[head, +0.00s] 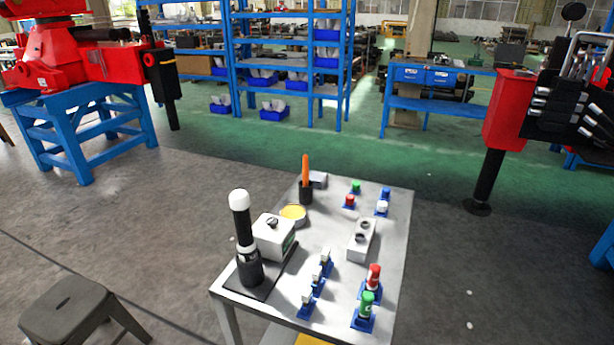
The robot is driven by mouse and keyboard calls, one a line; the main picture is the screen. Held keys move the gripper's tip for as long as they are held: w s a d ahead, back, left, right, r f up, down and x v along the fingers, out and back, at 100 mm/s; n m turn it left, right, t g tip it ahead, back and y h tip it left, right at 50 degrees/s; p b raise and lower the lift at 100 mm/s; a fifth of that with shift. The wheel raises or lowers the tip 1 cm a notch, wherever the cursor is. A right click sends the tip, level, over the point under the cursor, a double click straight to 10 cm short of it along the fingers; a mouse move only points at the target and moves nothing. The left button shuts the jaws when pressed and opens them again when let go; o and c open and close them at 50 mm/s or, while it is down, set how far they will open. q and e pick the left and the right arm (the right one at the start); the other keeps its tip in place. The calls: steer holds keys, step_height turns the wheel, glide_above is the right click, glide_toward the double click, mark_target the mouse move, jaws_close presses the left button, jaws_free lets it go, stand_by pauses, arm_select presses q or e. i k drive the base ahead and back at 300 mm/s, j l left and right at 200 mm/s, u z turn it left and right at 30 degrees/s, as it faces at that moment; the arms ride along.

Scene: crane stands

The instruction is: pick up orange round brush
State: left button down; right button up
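An orange stick-like thing, which looks like the orange round brush (305,168), stands upright in a small black holder (306,193). The holder is at the far left part of the grey table (335,215). Only the brush's upper orange part shows; its lower end is hidden in the holder. Neither of my grippers is in view.
On the table, a tall black, white-topped device (243,240) and a white box (273,237) stand nearer. A yellow-topped round tin (293,214) sits close to the holder. Several red, green, blue and white pieces stand at right. A grey stool (75,312) is at lower left.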

mark_target(306, 173)
steer(key=i+j+z, duration=0.2)
steer(key=j+z, duration=0.15)
steer(key=j, duration=0.4)
steer(key=i+j+z, duration=0.15)
steer(key=j+z, duration=0.2)
steer(key=j, duration=0.45)
steer(key=j+z, duration=0.3)
steer(key=j, duration=0.45)
steer(key=i+j+z, duration=0.4)
steer(key=j, duration=0.2)
steer(key=i+j+z, duration=0.4)
steer(key=j, duration=0.3)
steer(key=i+j+z, duration=0.2)
steer(key=j, duration=0.2)
steer(key=j+z, duration=0.2)
steer(key=j, duration=0.2)
